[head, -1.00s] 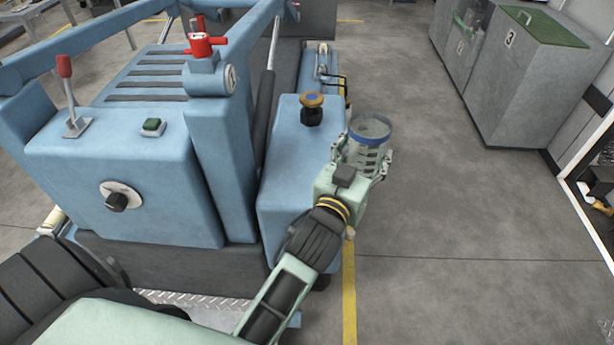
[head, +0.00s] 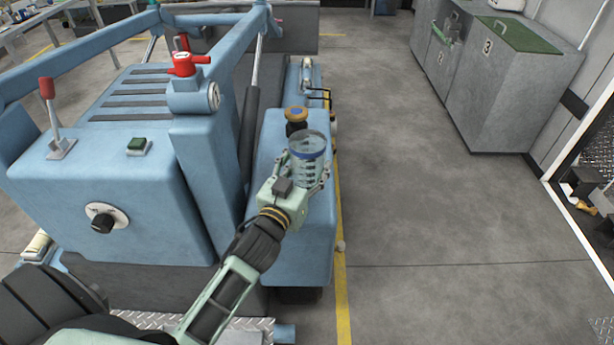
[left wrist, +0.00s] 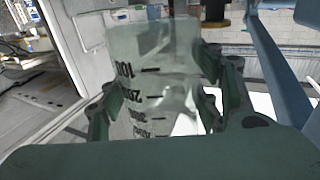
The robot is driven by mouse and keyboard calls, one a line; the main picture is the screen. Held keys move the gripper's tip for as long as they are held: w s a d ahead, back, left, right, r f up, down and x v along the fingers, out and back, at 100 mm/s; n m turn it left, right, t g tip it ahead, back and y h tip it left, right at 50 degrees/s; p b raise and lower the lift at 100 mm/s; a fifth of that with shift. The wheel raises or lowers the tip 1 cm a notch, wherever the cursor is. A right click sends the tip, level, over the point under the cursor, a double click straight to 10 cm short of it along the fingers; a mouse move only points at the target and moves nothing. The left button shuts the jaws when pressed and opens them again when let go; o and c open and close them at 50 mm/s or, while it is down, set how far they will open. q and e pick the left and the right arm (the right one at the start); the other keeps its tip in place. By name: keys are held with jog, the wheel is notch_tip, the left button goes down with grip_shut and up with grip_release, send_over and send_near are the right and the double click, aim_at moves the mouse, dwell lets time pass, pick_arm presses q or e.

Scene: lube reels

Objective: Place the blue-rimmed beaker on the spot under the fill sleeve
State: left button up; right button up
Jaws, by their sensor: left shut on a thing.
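The clear beaker with a blue rim (head: 308,157) is held upright in my left gripper (head: 307,183), in front of the blue machine's lower right block. In the left wrist view, the beaker (left wrist: 155,75) with its black graduation marks stands between the two green fingers (left wrist: 160,100), which are shut on it. The fill sleeve and the spot under it cannot be made out for certain. My right gripper is not in view.
Grey bins (head: 515,95) stand at the back right. A yellow line (head: 342,290) runs along the floor beside the machine.

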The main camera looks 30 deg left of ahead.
pick_arm(q)
notch_tip(320, 180, down, 4)
jog(key=shift+r, duration=0.15)
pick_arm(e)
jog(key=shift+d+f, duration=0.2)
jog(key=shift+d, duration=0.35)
pick_arm(q)
jog(key=shift+f+b, duration=0.3)
jog(key=o, duration=1.2)
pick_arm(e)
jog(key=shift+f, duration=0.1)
